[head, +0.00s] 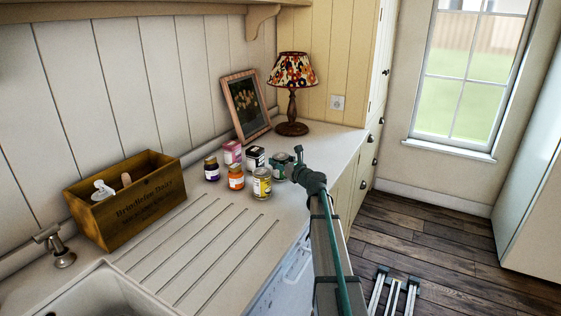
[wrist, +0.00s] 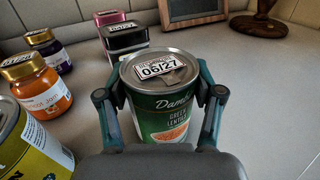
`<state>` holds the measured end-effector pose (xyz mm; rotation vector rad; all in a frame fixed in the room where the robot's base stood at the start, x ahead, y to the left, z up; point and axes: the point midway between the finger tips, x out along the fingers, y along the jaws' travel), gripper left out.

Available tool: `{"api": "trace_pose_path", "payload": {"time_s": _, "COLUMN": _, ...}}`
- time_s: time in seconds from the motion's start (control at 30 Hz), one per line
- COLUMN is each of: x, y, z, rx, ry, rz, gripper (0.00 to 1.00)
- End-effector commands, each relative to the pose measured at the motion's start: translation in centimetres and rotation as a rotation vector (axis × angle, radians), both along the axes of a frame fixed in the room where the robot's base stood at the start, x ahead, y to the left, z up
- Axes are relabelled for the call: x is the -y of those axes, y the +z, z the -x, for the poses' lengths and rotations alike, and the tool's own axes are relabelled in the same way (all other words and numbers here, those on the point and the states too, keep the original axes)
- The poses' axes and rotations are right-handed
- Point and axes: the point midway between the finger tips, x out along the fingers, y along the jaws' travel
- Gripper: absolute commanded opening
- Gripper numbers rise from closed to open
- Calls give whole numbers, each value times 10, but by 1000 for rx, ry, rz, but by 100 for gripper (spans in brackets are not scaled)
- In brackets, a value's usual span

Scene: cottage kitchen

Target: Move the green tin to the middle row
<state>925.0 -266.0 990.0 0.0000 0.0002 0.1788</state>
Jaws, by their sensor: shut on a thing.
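The green tin (wrist: 163,112) with a "Green Lentils" label stands upright in the wrist view, a date label reading 06/27 on its lid. My gripper (wrist: 158,88) is shut on it, one finger on each side. Whether its base touches the counter is hidden. In the head view the green tin (head: 279,158) shows beside my gripper (head: 291,168), at the right end of the group, partly covered by the gripper. To its left stand a dark box-shaped tin (head: 255,157) and a pink one (head: 232,152). A yellow tin (head: 262,184) stands nearer the sink.
A lamp (head: 292,90) and a picture frame (head: 246,108) stand behind. A wooden box (head: 125,200) is at the left. The grooved drainer (head: 195,250) is clear.

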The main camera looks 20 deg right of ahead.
Motion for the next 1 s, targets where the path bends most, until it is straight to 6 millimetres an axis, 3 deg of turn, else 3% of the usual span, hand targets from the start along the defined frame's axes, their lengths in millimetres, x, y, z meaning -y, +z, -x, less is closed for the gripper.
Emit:
{"api": "trace_pose_path", "payload": {"time_s": 0.03, "x": 0, "y": -2, "z": 0, "rx": 1, "ry": 0, "rz": -1, "gripper": 15}}
{"api": "trace_pose_path", "payload": {"time_s": 0.07, "x": 0, "y": -2, "z": 0, "rx": 0, "ry": 0, "rz": 0, "gripper": 71}}
{"api": "trace_pose_path", "payload": {"time_s": 0.2, "x": 0, "y": -1, "z": 0, "rx": 0, "ry": 0, "rz": 0, "gripper": 92}}
{"api": "trace_pose_path", "payload": {"time_s": 0.6, "x": 0, "y": 4, "z": 0, "rx": 0, "ry": 0, "rz": 0, "gripper": 92}}
{"api": "trace_pose_path", "payload": {"time_s": 0.77, "x": 3, "y": 1, "z": 20, "rx": 0, "ry": -2, "rz": 0, "gripper": 92}}
{"api": "trace_pose_path", "payload": {"time_s": 1.0, "x": 10, "y": 1, "z": 67, "rx": 1, "ry": -2, "rz": 1, "gripper": 92}}
